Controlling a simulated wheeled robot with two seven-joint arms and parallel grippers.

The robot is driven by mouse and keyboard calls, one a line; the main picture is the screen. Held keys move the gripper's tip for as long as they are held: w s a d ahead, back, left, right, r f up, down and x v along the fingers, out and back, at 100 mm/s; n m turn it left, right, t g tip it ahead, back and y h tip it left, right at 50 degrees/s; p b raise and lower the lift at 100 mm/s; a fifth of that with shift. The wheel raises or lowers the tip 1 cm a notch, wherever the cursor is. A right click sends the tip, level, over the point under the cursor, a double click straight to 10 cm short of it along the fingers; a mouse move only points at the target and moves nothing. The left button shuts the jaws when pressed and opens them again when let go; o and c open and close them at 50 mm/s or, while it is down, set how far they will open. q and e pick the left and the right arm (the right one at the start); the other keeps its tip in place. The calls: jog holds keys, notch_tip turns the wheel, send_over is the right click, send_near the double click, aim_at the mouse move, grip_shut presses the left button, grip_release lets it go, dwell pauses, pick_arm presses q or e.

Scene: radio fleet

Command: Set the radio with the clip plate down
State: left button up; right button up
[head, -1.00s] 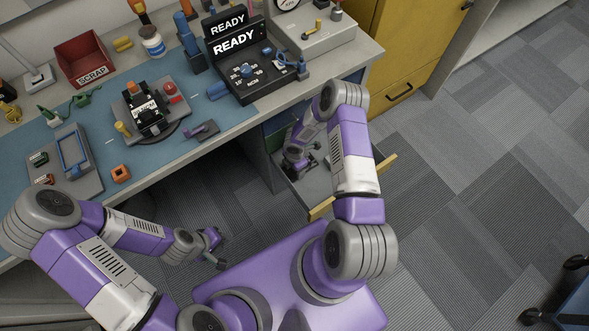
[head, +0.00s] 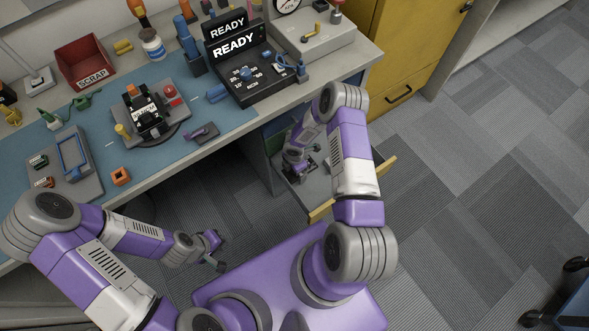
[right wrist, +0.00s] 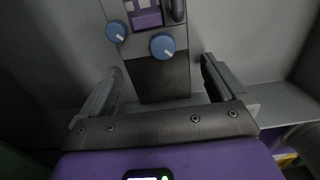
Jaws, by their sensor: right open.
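In the right wrist view a dark grey radio (right wrist: 165,72) with two blue knobs, a purple part and a black lower panel is in front of my right gripper (right wrist: 165,88). The gripper's two fingers are apart, one on each side of the radio's lower end, with visible gaps. In the head view my right gripper (head: 302,166) is down in the open drawer, largely hidden by its own wrist. I cannot make out the clip plate. My left gripper (head: 217,252) hangs empty in front of the bench, its fingers apart.
The open drawer (head: 322,208) sticks out under the bench. On the blue mat (head: 215,115) stand a fixture with a dark device (head: 150,118), a grey tray (head: 85,180) and an orange block (head: 121,176).

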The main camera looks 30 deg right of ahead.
notch_tip(320, 180, up, 7)
jog(key=shift+p, duration=1.15)
jog(key=shift+s+a+r, duration=0.15)
jog(key=shift+a, duration=0.15)
jog(key=s+a+r+m+y, duration=0.2)
jog(key=s+a+r+m, duration=0.1)
jog(key=s+a+m, duration=0.4)
jog(key=s+a+r+m+y, duration=0.2)
jog(key=s+a+r+m, duration=0.2)
jog(key=s+a+m, duration=0.4)
jog(key=m, duration=0.6)
jog(key=shift+s+a+m+t, duration=0.2)
jog(key=shift+m+t, duration=0.1)
jog(key=shift+r, duration=0.1)
